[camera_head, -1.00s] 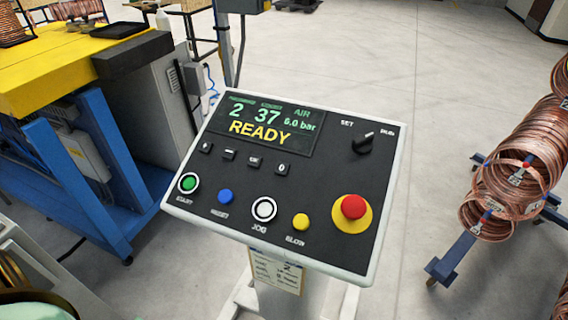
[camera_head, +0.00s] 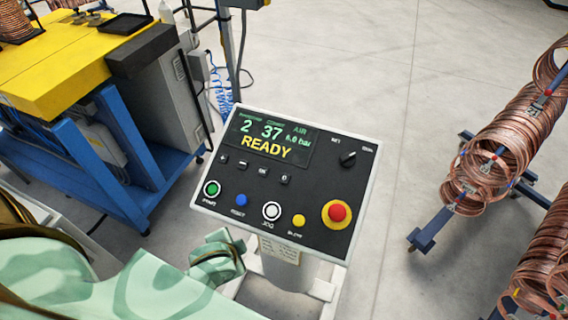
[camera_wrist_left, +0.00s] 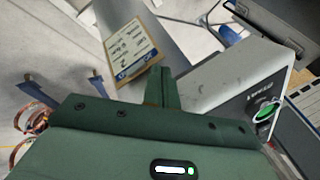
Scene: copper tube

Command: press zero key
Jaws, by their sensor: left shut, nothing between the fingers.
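The zero key (camera_head: 285,179) is the small dark square key at the right end of the key row under the display (camera_head: 270,139) on the control panel (camera_head: 324,196). Nothing covers it in the head view. My left arm, in pale green camouflage, comes in at the lower left, below the panel's front left edge. My left gripper (camera_wrist_left: 163,82) shows in the left wrist view with its fingers shut and empty. There the panel's corner with the green start button (camera_wrist_left: 265,110) is to its right. The gripper is apart from the zero key. My right gripper is not in view.
Other controls sit close by: a blue button (camera_head: 241,200), white button (camera_head: 271,211), yellow button (camera_head: 298,221), red mushroom button (camera_head: 338,212) and selector knob (camera_head: 348,158). A yellow-topped bench (camera_head: 60,62) stands left, copper coils (camera_head: 500,150) right.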

